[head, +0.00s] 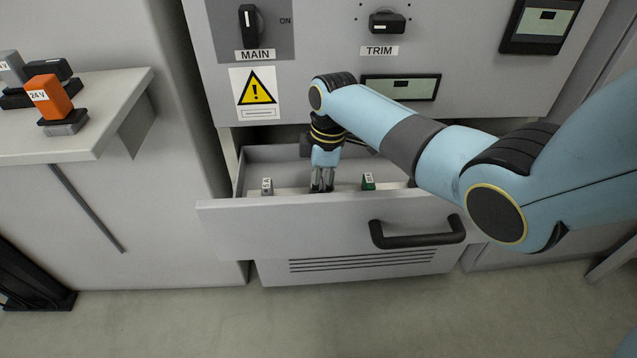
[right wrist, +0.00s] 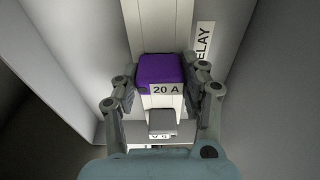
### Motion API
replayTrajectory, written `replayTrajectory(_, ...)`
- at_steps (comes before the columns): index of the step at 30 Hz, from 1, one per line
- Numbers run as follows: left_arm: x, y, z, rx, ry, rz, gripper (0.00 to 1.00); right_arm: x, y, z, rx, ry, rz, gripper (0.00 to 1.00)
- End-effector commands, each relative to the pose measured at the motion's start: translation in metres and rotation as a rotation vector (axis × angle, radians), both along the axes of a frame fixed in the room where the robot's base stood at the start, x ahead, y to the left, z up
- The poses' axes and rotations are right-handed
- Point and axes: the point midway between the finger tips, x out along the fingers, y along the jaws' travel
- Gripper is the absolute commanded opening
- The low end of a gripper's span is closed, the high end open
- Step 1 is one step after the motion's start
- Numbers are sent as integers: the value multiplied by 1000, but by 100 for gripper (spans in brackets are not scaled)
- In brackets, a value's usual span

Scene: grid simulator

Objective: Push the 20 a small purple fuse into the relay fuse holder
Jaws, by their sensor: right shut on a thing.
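In the right wrist view a small purple fuse (right wrist: 160,70) labelled "20 A" sits between the fingers of my right gripper (right wrist: 162,92). The gripper is shut on it, one finger on each side. A pale strip (right wrist: 157,28) runs beneath the fuse, with a label (right wrist: 204,42) partly reading "ELAY" beside it. I cannot tell how deep the fuse sits in the holder. In the head view my right gripper (head: 322,178) points down inside the open drawer (head: 300,215), and the purple fuse is hidden there. My left gripper is not in view.
In the drawer a grey fuse (head: 267,186) stands left of my gripper and a green fuse (head: 368,181) right of it. The drawer's front wall and black handle (head: 417,233) are nearest. An orange "24 V" relay (head: 49,98) stands on the left shelf (head: 75,145).

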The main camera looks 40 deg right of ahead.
Motion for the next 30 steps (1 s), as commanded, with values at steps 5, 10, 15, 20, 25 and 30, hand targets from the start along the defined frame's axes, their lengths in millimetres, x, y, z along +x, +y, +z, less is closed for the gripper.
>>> replayTrajectory(5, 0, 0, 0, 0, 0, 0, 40, 0, 0, 0, 0, 0, 0, 63)
replayTrajectory(10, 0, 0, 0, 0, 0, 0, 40, 0, 0, 0, 1, 1, 0, 70)
replayTrajectory(15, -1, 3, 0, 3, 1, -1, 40, 0, 0, 1, 1, 1, 0, 70)
replayTrajectory(20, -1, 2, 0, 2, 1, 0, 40, -1, -2, 17, -1, -2, 0, 70)
replayTrajectory(25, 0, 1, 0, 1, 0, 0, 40, -3, -6, 55, -1, -4, 1, 70)
replayTrajectory(30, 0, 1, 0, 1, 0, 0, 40, -6, -10, 91, -2, -1, 1, 70)
